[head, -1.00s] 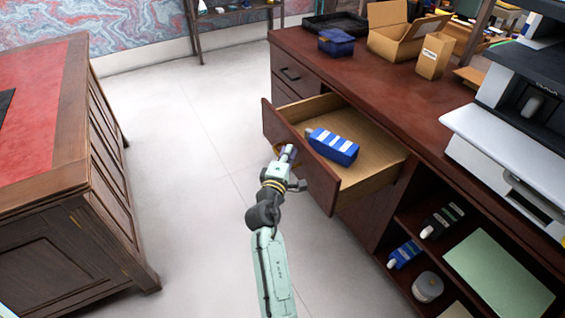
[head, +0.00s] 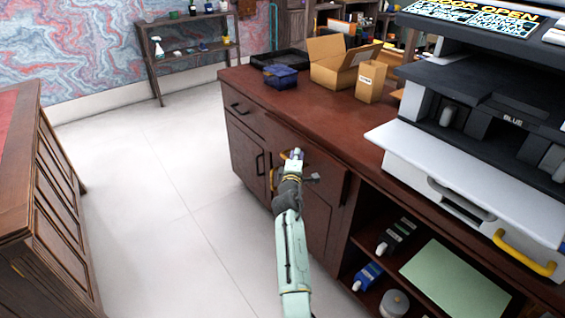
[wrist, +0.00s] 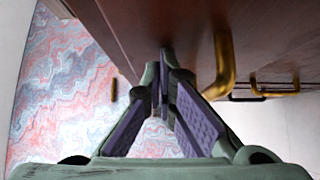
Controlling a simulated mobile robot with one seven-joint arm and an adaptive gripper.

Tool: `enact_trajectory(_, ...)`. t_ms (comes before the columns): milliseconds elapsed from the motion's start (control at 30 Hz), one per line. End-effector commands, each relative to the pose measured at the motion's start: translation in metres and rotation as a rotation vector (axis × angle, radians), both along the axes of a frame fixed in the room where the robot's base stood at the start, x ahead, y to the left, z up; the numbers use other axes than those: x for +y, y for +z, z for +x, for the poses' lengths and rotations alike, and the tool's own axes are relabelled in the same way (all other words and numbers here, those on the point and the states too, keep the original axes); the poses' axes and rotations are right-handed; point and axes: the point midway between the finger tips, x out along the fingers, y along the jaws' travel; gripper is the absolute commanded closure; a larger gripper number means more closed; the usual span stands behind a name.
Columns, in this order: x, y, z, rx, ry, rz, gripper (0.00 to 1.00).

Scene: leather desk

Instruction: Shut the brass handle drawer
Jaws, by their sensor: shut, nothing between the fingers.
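The brass handle drawer (head: 325,169) is in the cabinet under the dark red-brown top. Its front looks flush or nearly flush with the cabinet face, and no open interior shows. My gripper (head: 296,155) is shut and empty, up against the drawer front and hiding part of it. In the wrist view my fingertips (wrist: 165,68) are together close to the dark wooden front. A brass handle (wrist: 224,66) stands just right of them, outside the fingers. I cannot tell whether the fingertips touch the wood.
The drawer cabinet's top (head: 310,125) carries a blue box (head: 280,77), a black tray (head: 279,59) and cardboard boxes (head: 340,62). A printer (head: 480,120) stands at right. An open shelf (head: 400,265) is below. Pale floor (head: 170,180) is clear at left.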

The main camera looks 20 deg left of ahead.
Motion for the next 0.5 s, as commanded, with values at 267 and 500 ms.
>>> enact_trajectory(267,-0.02,0.0,0.025,-0.001,0.0,0.0,1.0)
enact_trajectory(500,-0.024,0.0,0.03,0.0,0.0,0.0,1.0)
